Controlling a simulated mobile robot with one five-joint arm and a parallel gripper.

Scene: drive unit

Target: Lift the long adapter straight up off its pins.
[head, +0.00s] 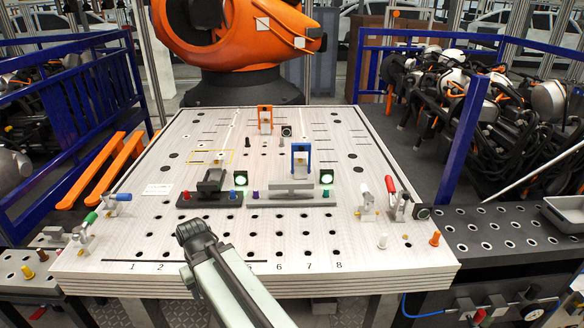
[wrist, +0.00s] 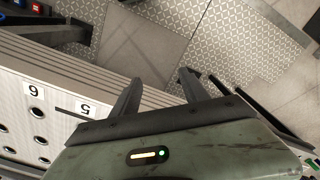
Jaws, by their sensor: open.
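The long adapter looks to be the light grey bar (head: 292,187) with a raised block, lying level over a dark grey base strip (head: 290,202) right of the board's middle. Its pins cannot be made out. A shorter dark adapter (head: 212,180) sits on a black base to its left. My gripper (wrist: 158,88) is open and empty in the wrist view, its two dark fingers apart beyond the board's layered front edge. In the head view my arm's end (head: 196,236) is at the front, well short of the grey bar.
The perforated board (head: 180,255) carries numbers along its front. Green-lit lamps (head: 326,177) stand beside the bases. An orange robot (head: 240,35) stands behind. The board's front middle is mostly clear.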

